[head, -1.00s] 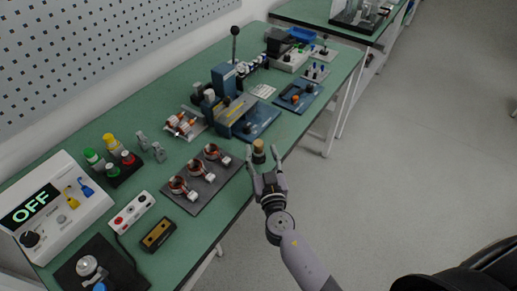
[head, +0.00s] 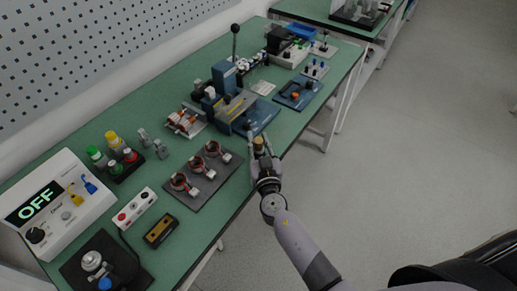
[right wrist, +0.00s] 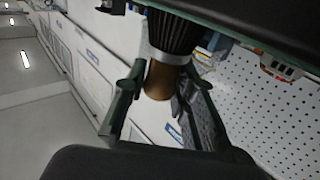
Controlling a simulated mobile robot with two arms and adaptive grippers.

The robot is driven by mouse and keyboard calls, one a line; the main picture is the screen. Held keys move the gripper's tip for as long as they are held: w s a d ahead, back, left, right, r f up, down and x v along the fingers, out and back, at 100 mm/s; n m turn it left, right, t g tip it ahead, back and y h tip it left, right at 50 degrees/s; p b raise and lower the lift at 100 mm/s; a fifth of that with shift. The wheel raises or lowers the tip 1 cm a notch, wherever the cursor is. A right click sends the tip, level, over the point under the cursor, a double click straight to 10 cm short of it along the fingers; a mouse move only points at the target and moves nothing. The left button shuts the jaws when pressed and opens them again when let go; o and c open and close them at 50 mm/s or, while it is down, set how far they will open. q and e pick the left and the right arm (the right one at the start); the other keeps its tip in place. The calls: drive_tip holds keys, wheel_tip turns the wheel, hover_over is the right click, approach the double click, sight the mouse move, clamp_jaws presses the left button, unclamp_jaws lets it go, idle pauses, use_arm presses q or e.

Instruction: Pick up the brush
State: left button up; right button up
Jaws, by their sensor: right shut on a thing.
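The brush (head: 259,143) stands at the table's front edge, to the right of the mat with the copper coils, its tan handle end up. In the right wrist view the brush (right wrist: 165,72) shows a brown handle, a silver band and dark bristles toward the table. My right gripper (head: 262,156) is shut on the brush handle, with a finger on either side; the fingers also show in the right wrist view (right wrist: 160,88). The bristle tips are cut off by that view's top edge, so I cannot tell whether they touch the table. My left gripper is not in view.
Open floor (head: 400,170) lies to the right.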

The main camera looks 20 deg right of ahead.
clamp_jaws()
